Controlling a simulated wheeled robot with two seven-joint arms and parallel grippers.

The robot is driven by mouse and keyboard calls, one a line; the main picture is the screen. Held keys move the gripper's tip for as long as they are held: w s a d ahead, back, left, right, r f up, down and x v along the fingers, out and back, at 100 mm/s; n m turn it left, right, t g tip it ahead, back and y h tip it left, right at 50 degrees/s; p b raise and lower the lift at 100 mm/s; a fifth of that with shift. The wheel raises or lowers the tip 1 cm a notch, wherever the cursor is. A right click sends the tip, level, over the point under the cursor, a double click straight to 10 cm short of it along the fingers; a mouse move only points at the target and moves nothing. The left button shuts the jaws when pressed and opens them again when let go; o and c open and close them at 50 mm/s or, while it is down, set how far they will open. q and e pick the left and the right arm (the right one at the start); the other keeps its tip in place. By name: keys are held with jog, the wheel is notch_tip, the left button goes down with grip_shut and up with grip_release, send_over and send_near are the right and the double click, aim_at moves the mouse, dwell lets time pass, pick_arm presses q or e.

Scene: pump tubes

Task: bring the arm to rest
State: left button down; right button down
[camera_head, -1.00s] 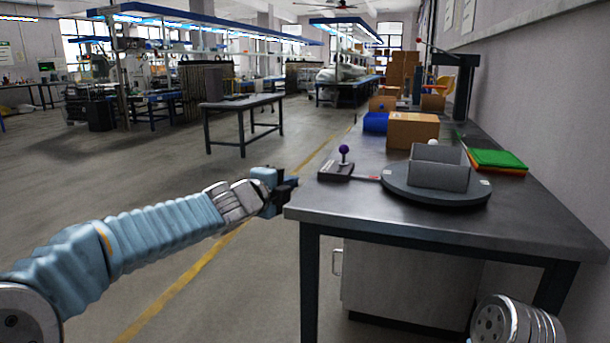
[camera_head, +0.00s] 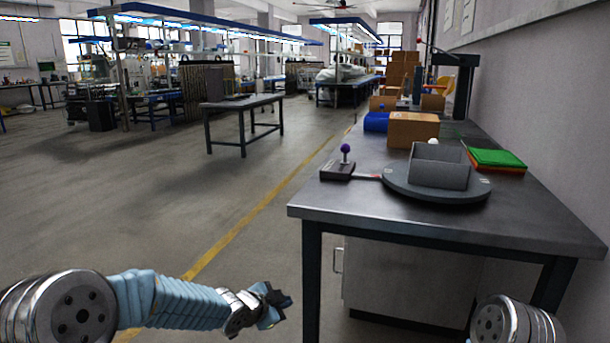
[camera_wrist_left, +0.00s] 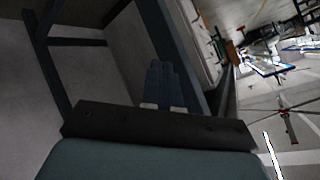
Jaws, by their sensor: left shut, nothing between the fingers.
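My left arm (camera_head: 175,300) comes in low from the left, in a blue sleeve. My left gripper (camera_head: 284,303) is below the tabletop level, close to the left front leg of the workbench in the picture. In the left wrist view its fingers (camera_wrist_left: 167,85) are together with nothing between them. Of my right arm only a metal joint (camera_head: 515,320) shows at the bottom right; its gripper is out of view.

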pick_arm(q)
jog(key=s+a+f+n+g+y, duration=0.1)
jog(key=s+f+n, duration=0.25)
jog(key=f, duration=0.35)
jog(key=s+a+f+n+g, duration=0.1)
jog(key=s+f+n+g, duration=0.1)
jog(key=s+f, duration=0.4)
jog(key=s+a+f+n+g, duration=0.2)
jog(key=s+f+n, duration=0.3)
jog(key=s, duration=0.6)
jog(key=s+a+f+n+g+y, duration=0.1)
jog(key=s+f+n, duration=0.4)
jog(key=s+f, duration=0.5)
jog(key=s+a+g, duration=0.1)
jog(key=s+g, duration=0.1)
jog(key=shift+f+n+g, duration=0.3)
jog(key=shift+n, duration=0.05)
